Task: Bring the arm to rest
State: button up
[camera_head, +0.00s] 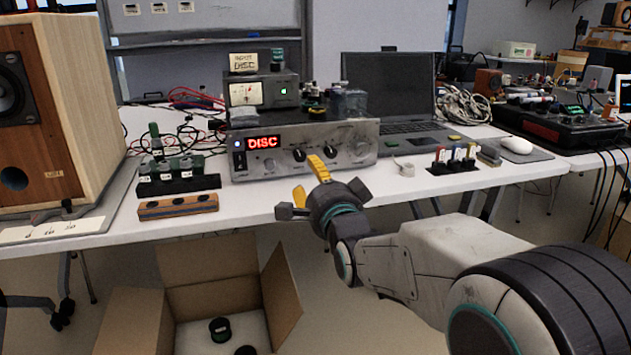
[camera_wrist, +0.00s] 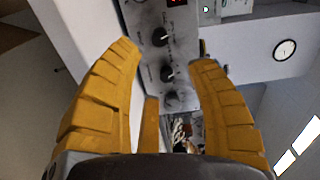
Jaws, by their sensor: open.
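My gripper (camera_head: 307,178) is open and empty in the head view. Its yellow fingers are in front of the lower edge of the silver amplifier (camera_head: 270,163), whose red display reads DISC. In the wrist view my gripper (camera_wrist: 164,56) has its two yellow fingers spread wide, with the amplifier's dark knobs (camera_wrist: 160,37) showing between them. I cannot tell the exact gap between the fingertips and the amplifier front. My arm reaches in from the lower right over the table's front edge.
The white table (camera_head: 265,203) holds a wooden speaker (camera_head: 88,95) at left, a green connector block (camera_head: 175,170), a laptop (camera_head: 388,85), and a rack of small coloured plugs (camera_head: 452,165). An open cardboard box (camera_head: 133,325) stands on the floor below. Some floor around it is clear.

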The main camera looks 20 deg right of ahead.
jog(key=shift+s, duration=0.15)
jog(key=s+r+n+g+p, duration=0.7)
jog(key=s+r+p, duration=0.4)
jog(key=s+p, duration=0.5)
jog(key=s+r+n+g+p, duration=0.7)
jog(key=s+p, duration=0.9)
jog(key=p, duration=1)
notch_tip(320, 180, up, 6)
jog(key=n, duration=0.3)
jog(key=shift+f+g, duration=0.2)
jog(key=shift+g, duration=0.1)
